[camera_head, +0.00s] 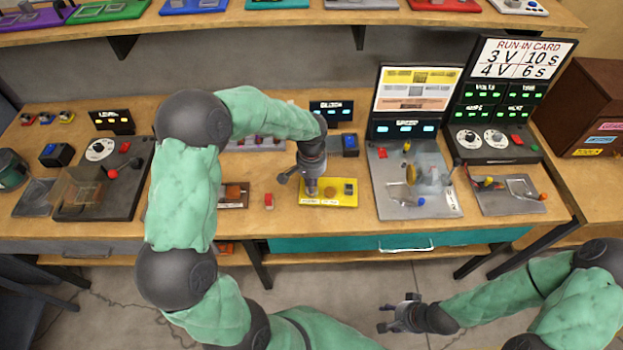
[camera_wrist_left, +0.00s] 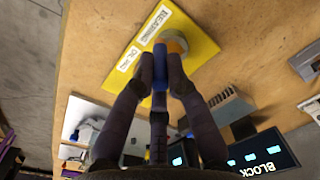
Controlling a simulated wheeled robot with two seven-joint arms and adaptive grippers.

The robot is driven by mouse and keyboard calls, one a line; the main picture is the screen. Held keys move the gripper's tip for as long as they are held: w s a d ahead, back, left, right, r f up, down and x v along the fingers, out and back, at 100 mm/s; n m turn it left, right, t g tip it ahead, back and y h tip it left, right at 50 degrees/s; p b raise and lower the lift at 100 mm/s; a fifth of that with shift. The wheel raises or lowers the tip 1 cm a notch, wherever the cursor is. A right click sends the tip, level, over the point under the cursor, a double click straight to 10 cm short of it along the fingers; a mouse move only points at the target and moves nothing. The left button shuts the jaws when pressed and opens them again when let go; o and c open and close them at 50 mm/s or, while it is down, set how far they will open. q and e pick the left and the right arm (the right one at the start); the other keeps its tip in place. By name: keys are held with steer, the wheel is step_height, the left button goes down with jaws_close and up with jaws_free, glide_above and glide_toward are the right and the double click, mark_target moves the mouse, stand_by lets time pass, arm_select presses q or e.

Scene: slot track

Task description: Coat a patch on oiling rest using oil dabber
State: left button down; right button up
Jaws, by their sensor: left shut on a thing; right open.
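My left gripper (camera_head: 312,190) reaches down over a yellow board (camera_head: 342,202) on the bench, likely the oiling rest. In the left wrist view, the left gripper (camera_wrist_left: 160,70) is shut on a blue upright handle (camera_wrist_left: 160,60), likely the oil dabber. The handle stands over the yellow board (camera_wrist_left: 200,58), beside or over a round orange-brown part (camera_wrist_left: 176,42). The lower end of the handle is hidden, so contact cannot be told. White labels show on the board, one reading BEARING. My right gripper (camera_head: 384,317) is open and empty, low in front of the bench.
Behind are a display panel (camera_head: 328,110) and a dark blue-topped box (camera_head: 350,145).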

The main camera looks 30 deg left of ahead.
arm_select(q)
steer(key=shift+r, duration=0.1)
steer(key=shift+r+p, duration=2.1)
steer(key=shift+r, duration=0.8)
steer(key=shift+r+p, duration=1.1)
steer(key=shift+r, duration=0.5)
steer(key=shift+f, duration=0.1)
